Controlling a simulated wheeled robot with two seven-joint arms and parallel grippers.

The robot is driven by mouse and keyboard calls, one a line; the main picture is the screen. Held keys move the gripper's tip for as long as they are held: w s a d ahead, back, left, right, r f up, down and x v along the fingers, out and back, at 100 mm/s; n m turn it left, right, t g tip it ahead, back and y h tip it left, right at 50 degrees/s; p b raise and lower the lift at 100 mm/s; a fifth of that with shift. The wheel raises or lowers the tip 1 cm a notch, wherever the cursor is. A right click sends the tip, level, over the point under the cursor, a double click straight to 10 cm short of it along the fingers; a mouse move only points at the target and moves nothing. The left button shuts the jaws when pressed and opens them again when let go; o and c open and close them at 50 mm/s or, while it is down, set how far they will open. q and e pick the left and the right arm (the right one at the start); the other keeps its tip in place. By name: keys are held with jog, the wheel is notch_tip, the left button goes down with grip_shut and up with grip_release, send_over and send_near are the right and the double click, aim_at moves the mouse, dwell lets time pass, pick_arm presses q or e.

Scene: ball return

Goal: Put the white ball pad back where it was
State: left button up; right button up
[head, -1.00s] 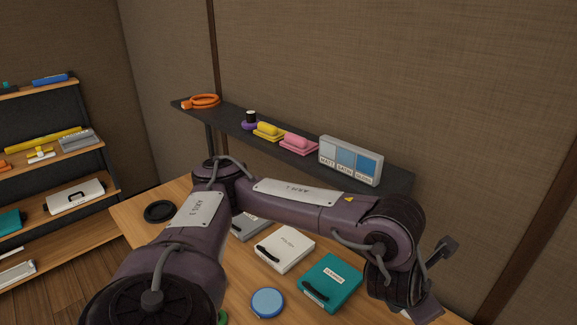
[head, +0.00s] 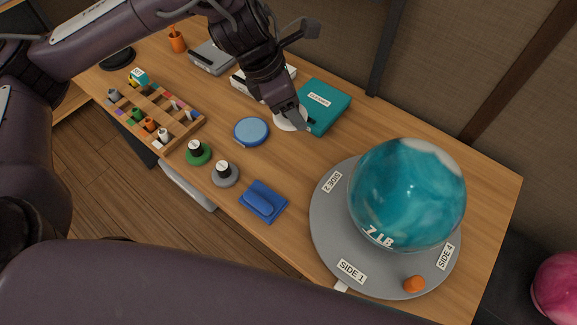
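The white ball pad (head: 283,122) is a pale round disc in the head view, partly hidden by the fingers of my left gripper (head: 297,117). The gripper points down and appears shut on the pad, which shows on both sides of the fingers. The pad overlaps the near left edge of the teal box (head: 325,103) in the picture; its height over the table is hard to tell. A blue round pad (head: 251,131) lies to its left. A teal marbled ball (head: 405,192) rests on a grey round turntable (head: 330,232). My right gripper is not in view.
A white box (head: 240,82) and a grey box (head: 212,56) lie behind. A wooden rack (head: 182,131) of small bottles, green (head: 198,153) and grey (head: 224,174) round items and a blue cloth item (head: 263,201) occupy the left front. Bare wood (head: 300,165) lies between them and the turntable.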

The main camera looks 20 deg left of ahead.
aim_at(296, 167)
pick_arm(q)
jog(key=f, duration=1.9)
jog(key=shift+a, duration=0.2)
jog(key=shift+f, duration=0.15)
jog(key=o, duration=0.9)
jog(key=shift+r, duration=0.2)
jog(key=v, duration=1.2)
jog(key=shift+s+b, duration=0.1)
jog(key=shift+b, duration=0.3)
jog(key=shift+d, duration=0.1)
